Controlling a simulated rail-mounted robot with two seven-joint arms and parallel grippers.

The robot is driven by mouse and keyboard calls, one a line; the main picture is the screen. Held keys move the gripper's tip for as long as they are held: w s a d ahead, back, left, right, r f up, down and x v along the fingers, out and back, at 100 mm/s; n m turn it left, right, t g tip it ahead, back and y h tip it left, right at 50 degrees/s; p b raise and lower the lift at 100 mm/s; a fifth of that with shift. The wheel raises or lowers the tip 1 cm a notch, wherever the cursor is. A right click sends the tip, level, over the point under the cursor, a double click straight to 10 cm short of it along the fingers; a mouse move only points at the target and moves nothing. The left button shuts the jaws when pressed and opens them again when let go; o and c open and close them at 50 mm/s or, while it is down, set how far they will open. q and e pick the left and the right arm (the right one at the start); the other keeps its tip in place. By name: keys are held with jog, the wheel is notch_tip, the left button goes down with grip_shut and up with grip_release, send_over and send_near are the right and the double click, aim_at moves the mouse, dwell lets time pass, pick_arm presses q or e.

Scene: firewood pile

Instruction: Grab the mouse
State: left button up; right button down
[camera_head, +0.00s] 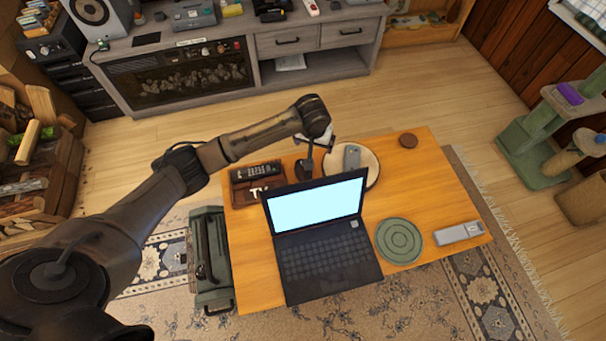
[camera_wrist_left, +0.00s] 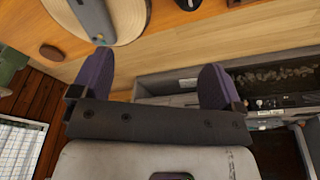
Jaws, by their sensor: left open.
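A small grey elongated object (camera_head: 352,156), which may be the mouse, lies on a round pale wooden board (camera_head: 371,168) at the back of the wooden table. In the left wrist view the grey object (camera_wrist_left: 93,17) is at the top, on the board (camera_wrist_left: 137,20). My left gripper (camera_head: 318,142) is by the left edge of the board in the head view. In the wrist view its two purple-padded fingers (camera_wrist_left: 155,70) are wide apart with nothing between them. Its fingers are hard to make out in the head view. My right gripper is not in view.
An open laptop (camera_head: 322,235) stands in front of the board. A holder with remotes (camera_head: 258,186) is to its left, a green round mat (camera_head: 399,240) and a silver device (camera_head: 458,233) to its right. A brown disc (camera_head: 408,140) lies near the back edge.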

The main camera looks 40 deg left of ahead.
aim_at(302, 165)
pick_arm(q)
jog(key=a+f+n+b, duration=0.1)
jog(key=f+n+b, duration=0.1)
jog(key=f, duration=0.2)
jog(key=a+f+n+g+b, duration=0.1)
jog(key=f+n+b, duration=0.1)
jog(key=f, duration=0.2)
jog(key=a+f+n+g+b, duration=0.1)
jog(key=a+f+n, duration=0.1)
jog(key=f, duration=0.2)
jog(key=shift+s+a+f+n+h+b, duration=0.1)
jog(key=shift+s+f+n+h+b, duration=0.2)
jog(key=shift+f+h+b, duration=0.1)
notch_tip(302, 165, down, 5)
jog(key=b, duration=0.5)
jog(key=shift+a+f, duration=0.1)
jog(key=c, duration=1)
